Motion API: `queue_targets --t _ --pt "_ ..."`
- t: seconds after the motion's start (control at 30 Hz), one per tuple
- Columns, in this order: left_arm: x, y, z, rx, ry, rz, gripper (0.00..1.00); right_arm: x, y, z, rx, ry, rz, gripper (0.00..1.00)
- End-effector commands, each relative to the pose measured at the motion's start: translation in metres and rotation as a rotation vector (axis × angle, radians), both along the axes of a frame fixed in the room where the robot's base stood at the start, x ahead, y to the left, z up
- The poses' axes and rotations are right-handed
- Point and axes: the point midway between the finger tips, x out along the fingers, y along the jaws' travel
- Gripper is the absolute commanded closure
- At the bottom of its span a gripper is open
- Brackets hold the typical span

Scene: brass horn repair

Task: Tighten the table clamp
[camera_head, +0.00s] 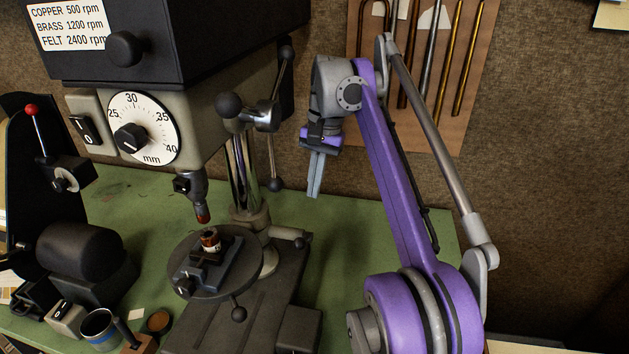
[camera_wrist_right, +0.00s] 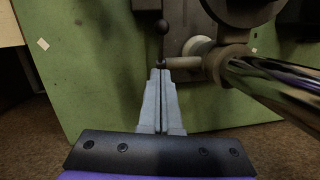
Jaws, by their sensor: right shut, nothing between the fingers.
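The drill press's round table (camera_head: 215,262) sits on the column, with a small vise (camera_head: 208,270) on it holding a short copper-coloured part (camera_head: 210,240). What looks like the table clamp, a short lever with a dark end (camera_head: 288,234), sticks out to the right of the column. In the wrist view the lever (camera_wrist_right: 185,62) runs left from the column collar. My right gripper (camera_head: 314,194) is shut and empty, pointing down, above and to the right of the lever. In the wrist view its fingertips (camera_wrist_right: 160,73) overlap the lever's dark end; contact cannot be told. My left gripper is not in view.
The shiny column (camera_head: 243,175) and the feed handle (camera_head: 250,112) stand left of my right gripper. The press head (camera_head: 170,40) overhangs the table. A grinder-like machine (camera_head: 80,255) stands at left. The green bench (camera_head: 350,260) is clear to the right.

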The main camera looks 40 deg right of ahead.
Motion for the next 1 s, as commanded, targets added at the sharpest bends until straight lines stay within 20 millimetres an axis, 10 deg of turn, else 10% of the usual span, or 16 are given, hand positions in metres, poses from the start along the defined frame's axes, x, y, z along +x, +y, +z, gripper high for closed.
queue_targets --t 0.3,1.0 --pt "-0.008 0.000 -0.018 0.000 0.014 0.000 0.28 -0.006 0.021 -0.060 0.001 0.001 0.003 1.00" --pt "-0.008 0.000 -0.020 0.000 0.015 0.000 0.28 -0.016 0.040 -0.074 -0.002 -0.001 0.001 1.00"
